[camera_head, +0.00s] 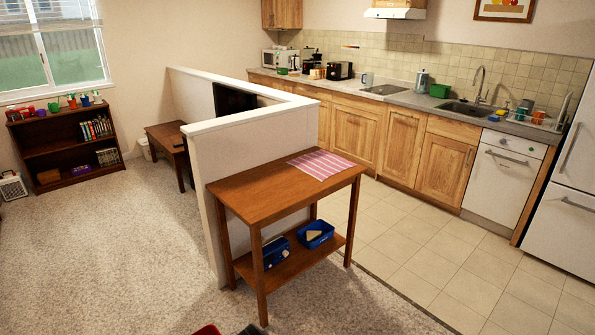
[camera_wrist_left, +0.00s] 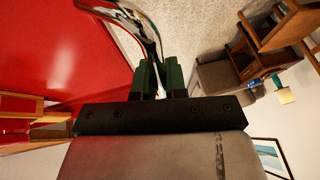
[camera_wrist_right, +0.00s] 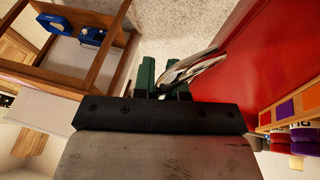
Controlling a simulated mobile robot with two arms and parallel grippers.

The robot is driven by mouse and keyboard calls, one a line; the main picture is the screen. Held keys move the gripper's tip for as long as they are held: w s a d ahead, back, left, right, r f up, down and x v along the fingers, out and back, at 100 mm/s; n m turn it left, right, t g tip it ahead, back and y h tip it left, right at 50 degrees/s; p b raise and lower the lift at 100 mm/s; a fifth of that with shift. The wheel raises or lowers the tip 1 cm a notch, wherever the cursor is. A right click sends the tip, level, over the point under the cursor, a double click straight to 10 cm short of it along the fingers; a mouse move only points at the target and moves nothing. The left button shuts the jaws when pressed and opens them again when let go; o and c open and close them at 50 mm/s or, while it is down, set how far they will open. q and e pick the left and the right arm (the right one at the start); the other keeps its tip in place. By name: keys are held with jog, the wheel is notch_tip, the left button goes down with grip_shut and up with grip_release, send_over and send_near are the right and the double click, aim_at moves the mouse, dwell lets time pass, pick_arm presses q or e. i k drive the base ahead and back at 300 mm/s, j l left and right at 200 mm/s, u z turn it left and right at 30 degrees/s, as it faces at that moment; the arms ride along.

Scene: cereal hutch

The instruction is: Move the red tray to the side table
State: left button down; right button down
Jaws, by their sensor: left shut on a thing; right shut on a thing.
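The red tray (camera_head: 207,330) shows only as a small edge at the bottom of the head view. Its red surface fills the left of the left wrist view (camera_wrist_left: 50,60) and the right of the right wrist view (camera_wrist_right: 262,65). My left gripper (camera_wrist_left: 158,70) is shut on a shiny metal handle at the tray's side. My right gripper (camera_wrist_right: 168,72) is shut on the metal handle at the opposite side. A wooden table (camera_head: 255,190), probably the side table, stands ahead against the low white wall, with a pink striped cloth (camera_head: 320,164) on its right part.
Colourful boxes (camera_wrist_right: 285,112) stand by the tray in the right wrist view. The low white wall (camera_head: 205,170) borders the table's left. Carpet (camera_head: 120,260) is clear at left; a kitchen counter (camera_head: 410,98) runs behind.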

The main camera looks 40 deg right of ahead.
aim_at(267, 185)
jog(key=i+l, duration=0.15)
jog(key=l, duration=0.25)
jog(key=i+l, duration=0.15)
jog(key=l, duration=0.25)
jog(key=i+l, duration=0.15)
jog(key=l, duration=0.25)
jog(key=i+l, duration=0.15)
jog(key=l, duration=0.25)
jog(key=i+l, duration=0.15)
jog(key=l, duration=0.25)
jog(key=i+l, duration=0.15)
jog(key=l, duration=0.2)
jog(key=i+l, duration=0.15)
jog(key=l, duration=0.25)
jog(key=i+l, duration=0.3)
jog(key=i, duration=0.15)
jog(key=i+l, duration=0.35)
jog(key=i, duration=0.15)
jog(key=i+l, duration=0.3)
jog(key=i, duration=0.15)
